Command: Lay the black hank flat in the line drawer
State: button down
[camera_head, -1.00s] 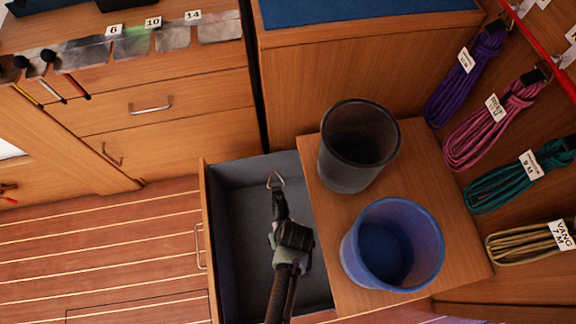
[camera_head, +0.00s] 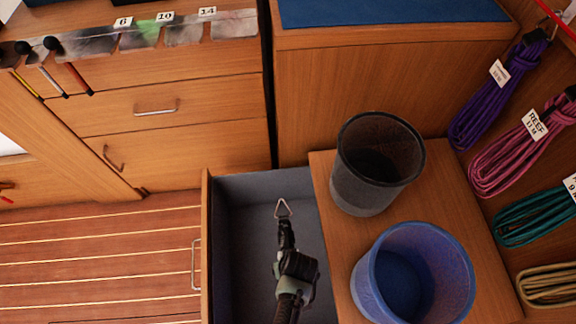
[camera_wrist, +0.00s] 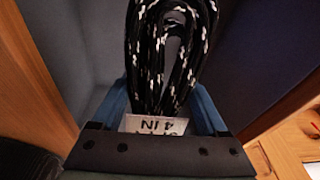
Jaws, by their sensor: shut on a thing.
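The black hank (camera_wrist: 165,50), black with white flecks, shows in the wrist view between my gripper's two blue fingers (camera_wrist: 163,100). My gripper is shut on it near its white label (camera_wrist: 150,124), and its loops extend beyond the fingers. In the head view my gripper (camera_head: 286,238) is over the open line drawer (camera_head: 240,222), which has a dark grey lining. The hank is hard to make out there against my dark gripper. A small pale triangular ring shows just past the gripper's end. I cannot tell whether the hank touches the drawer floor.
A dark mesh bin (camera_head: 375,165) and a blue bin (camera_head: 412,275) stand on the wooden top right of the drawer. Purple (camera_head: 490,100), pink (camera_head: 515,155) and teal (camera_head: 535,220) hanks hang at the right. The drawer's wooden front (camera_head: 207,250) bounds it on the left.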

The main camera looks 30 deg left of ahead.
jog(key=shift+f+b, duration=9.75)
jog(key=shift+f, duration=2.15)
grip_release()
notch_tip(320, 180, up, 13)
jog(key=s+d+p, duration=0.1)
jog(key=d+p, duration=0.1)
jog(key=p, duration=0.6)
jog(key=shift+s+f+p, duration=0.2)
jog(key=shift+s+p, duration=0.1)
jog(key=shift+s, duration=0.05)
jog(key=shift+d, duration=0.1)
